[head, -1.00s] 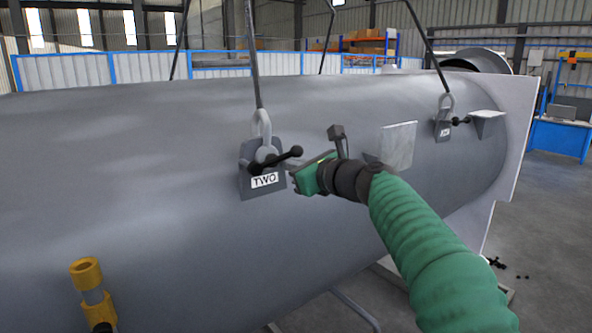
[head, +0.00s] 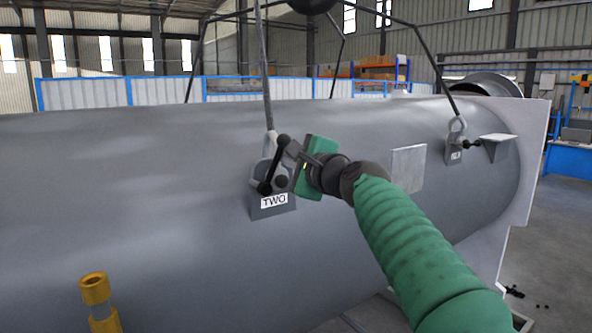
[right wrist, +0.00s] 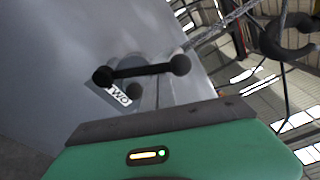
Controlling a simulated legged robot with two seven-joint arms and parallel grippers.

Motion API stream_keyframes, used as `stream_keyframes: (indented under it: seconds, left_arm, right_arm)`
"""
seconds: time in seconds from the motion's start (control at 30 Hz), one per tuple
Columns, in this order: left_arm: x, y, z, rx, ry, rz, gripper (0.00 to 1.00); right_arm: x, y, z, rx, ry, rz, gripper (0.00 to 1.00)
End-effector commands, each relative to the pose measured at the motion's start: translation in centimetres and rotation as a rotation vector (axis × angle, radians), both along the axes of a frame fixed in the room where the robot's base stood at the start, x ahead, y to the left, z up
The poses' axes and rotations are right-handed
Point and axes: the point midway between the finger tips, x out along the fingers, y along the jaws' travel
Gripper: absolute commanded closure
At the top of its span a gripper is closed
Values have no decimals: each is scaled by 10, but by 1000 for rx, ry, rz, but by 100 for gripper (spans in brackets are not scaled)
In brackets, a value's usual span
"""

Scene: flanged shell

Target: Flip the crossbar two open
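Crossbar two is a black bar with a ball at each end (head: 274,166). It sits on the grey lug marked TWO (head: 258,207), on the side of the large grey shell (head: 150,190). In the head view the bar stands steeply, its upper end leaning right. The right wrist view shows the whole crossbar (right wrist: 140,71) ahead of the gripper's dark edge, with the TWO plate behind it. My green right gripper (head: 296,163) is just right of the crossbar, close to its upper end. I cannot tell whether they touch. Its fingertips are not clear. My left gripper is out of view.
A shackle and lifting rod (head: 267,90) rise from the lug. A flat grey plate (head: 408,168) stands on the shell to the right, and a second lug with a crossbar (head: 456,152) lies beyond it. A yellow fitting (head: 94,288) is at lower left.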

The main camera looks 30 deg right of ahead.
Motion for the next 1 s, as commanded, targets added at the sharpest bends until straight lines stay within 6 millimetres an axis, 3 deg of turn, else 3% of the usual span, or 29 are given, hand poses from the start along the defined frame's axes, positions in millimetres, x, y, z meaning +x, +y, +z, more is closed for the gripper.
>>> stream_keyframes:
  seconds: [0.5, 1.0]
  left_arm:
    - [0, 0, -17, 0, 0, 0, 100]
    - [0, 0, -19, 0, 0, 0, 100]
  right_arm:
    - [-2, 27, 11, -357, -28, 2, 100]
    - [-2, 32, 13, -430, -33, 2, 100]
